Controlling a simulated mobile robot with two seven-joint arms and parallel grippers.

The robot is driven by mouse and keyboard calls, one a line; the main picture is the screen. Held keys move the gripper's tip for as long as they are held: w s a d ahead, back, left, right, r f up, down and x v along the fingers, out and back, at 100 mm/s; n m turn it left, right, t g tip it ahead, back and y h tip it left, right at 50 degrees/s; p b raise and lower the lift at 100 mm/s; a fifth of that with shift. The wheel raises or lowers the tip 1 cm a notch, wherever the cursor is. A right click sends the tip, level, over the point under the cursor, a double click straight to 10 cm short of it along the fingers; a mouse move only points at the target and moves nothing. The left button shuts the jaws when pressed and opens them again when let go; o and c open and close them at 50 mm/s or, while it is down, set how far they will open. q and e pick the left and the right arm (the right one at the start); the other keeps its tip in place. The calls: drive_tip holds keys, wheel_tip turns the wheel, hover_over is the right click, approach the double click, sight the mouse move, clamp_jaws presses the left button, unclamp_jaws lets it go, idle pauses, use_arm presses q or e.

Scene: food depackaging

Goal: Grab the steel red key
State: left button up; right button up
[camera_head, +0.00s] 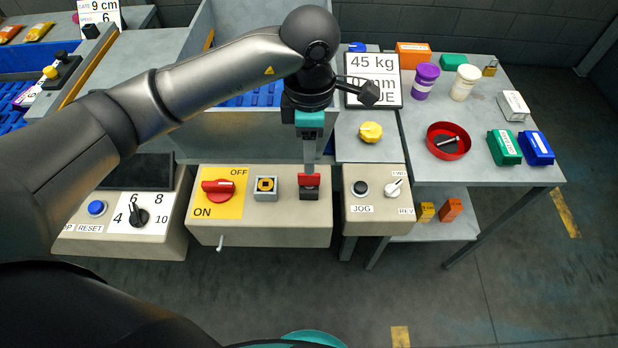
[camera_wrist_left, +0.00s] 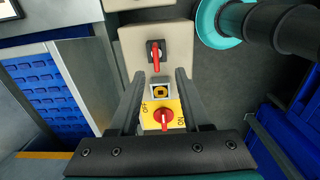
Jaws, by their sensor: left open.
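The red key (camera_head: 309,180) stands in a black socket on the beige control box (camera_head: 262,238), right of a yellow-and-black square switch (camera_head: 265,187). In the left wrist view the red key (camera_wrist_left: 156,54) lies just beyond the fingertips, near the line between them. My left gripper (camera_head: 309,170) points down, with its fingers close behind and above the key in the head view. In the left wrist view its two fingers (camera_wrist_left: 156,74) are apart with nothing held between them. Whether a finger touches the key cannot be told. My right gripper is not in view.
A red rotary switch (camera_head: 218,189) on a yellow ON/OFF plate sits left on the same box. A JOG/REV box (camera_head: 376,222) stands close on the right. A yellow knob (camera_head: 370,132) is behind it. A table (camera_head: 480,173) at right holds jars, boxes and a red dish (camera_head: 436,153).

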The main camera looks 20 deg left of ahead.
sight(309, 184)
use_arm(q)
wheel_tip(309, 184, down, 4)
drive_tip(key=shift+r, duration=0.15)
drive_tip(key=f, duration=0.5)
drive_tip(key=shift+w+a, duration=0.1)
drive_tip(key=shift+w, duration=0.2)
drive_tip(key=shift+c, duration=0.3)
drive_tip(key=shift+r, duration=0.1)
clamp_jaws()
